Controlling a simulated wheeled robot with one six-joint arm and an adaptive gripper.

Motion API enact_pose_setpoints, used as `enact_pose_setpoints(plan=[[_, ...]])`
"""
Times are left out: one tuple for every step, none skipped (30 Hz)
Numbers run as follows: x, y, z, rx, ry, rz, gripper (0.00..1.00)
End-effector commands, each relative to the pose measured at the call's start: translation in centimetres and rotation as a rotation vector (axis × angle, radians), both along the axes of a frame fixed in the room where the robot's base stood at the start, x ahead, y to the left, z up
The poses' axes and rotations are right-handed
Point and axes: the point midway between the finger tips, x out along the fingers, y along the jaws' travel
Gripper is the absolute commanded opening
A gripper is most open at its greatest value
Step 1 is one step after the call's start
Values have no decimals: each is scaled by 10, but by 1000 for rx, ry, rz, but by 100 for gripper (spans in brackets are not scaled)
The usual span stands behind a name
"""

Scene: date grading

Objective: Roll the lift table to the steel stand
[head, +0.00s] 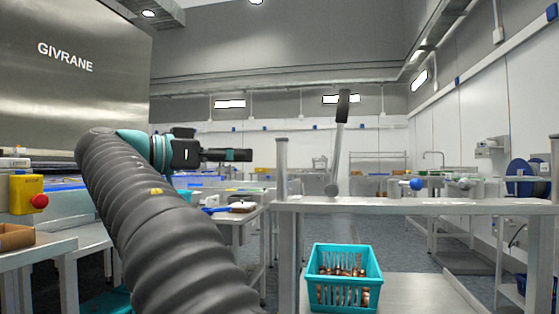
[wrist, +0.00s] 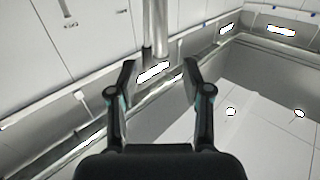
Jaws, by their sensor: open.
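In the head view a steel frame, which looks like the steel stand (head: 420,207), is at the right with a flat top and upright legs. A teal basket (head: 318,287) of brown dates sits low beneath that top, on a pale flat surface (head: 415,296). I cannot tell whether that surface is the lift table or a lower shelf of the frame. A lever with a black grip (head: 343,106) rises at the frame's top. My gripper (head: 246,155) is raised left of the lever, apart from it. In the wrist view my gripper (wrist: 158,75) is open and empty.
A worktable (head: 238,216) stands behind my arm. A yellow box with a red button (head: 27,194) is at the left, by a large steel machine (head: 75,80). A blue ball (head: 417,184) shows above the frame's top.

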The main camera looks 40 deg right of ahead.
Motion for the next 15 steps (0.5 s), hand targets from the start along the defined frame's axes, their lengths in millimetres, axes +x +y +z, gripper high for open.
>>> enact_pose_setpoints(plan=[[-2, -11, -1, 1, 0, -4, 49], [-3, -17, -1, 1, 0, -4, 49], [-3, -24, -1, 2, 0, -4, 49], [-4, -30, -1, 1, 0, -4, 49], [-4, -35, -1, 1, 0, -4, 49], [-4, -43, -1, 1, 1, -4, 49], [-5, -48, -1, 1, 1, -3, 49], [-5, -54, -1, 2, 1, -4, 49], [-6, -61, -1, 2, 1, -2, 49], [-6, -67, -1, 2, 2, -3, 49], [-6, -72, -1, 1, 2, -2, 49], [-7, -78, -1, 1, 2, -3, 49], [-8, -82, -1, 1, 2, -2, 49], [-8, -86, -1, 1, 2, -1, 49], [-8, -92, -1, 2, 2, -1, 49]])
